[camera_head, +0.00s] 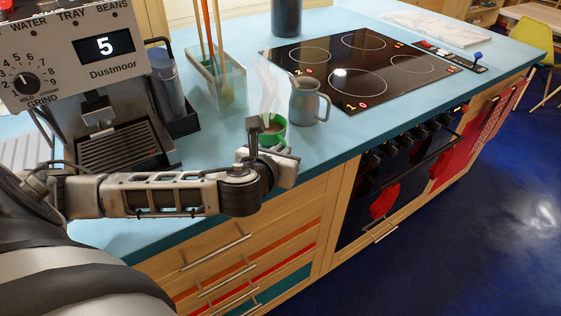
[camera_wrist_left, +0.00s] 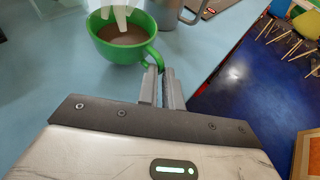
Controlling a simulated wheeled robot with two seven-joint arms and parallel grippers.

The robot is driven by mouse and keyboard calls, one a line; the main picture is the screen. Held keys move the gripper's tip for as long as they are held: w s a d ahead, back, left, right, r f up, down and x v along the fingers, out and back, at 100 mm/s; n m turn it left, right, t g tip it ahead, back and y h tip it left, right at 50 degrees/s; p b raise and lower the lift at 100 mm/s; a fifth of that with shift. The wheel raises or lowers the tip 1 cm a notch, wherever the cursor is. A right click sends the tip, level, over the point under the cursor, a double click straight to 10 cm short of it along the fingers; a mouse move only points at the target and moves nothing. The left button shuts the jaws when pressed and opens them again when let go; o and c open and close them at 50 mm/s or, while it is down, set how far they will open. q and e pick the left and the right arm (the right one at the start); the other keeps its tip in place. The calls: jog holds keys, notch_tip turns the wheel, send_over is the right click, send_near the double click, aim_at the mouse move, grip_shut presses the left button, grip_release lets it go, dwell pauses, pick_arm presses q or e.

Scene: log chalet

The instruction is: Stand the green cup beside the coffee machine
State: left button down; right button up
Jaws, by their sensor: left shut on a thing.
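The green cup (camera_head: 275,135) is upright on or just above the blue counter, to the right of the coffee machine (camera_head: 112,135) with a gap between them. It holds brown coffee, and steam rises from it. In the left wrist view the cup (camera_wrist_left: 112,48) has its handle at the fingertips. My left gripper (camera_head: 281,151) is shut on this handle; its fingers also show in the left wrist view (camera_wrist_left: 162,80). The arm partly hides the cup's near side in the head view. My right gripper is not in view.
A grey jug (camera_head: 308,102) stands close to the right of the cup. A clear holder with sticks (camera_head: 222,85) is behind, and the black hob (camera_head: 350,68) lies beyond. Blue counter (camera_head: 215,150) is clear between machine and cup. The counter's front edge is near.

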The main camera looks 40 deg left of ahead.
pick_arm(q)
jog(key=shift+f, duration=0.2)
jog(key=c, duration=1.6)
grip_release()
jog(key=shift+o, duration=0.2)
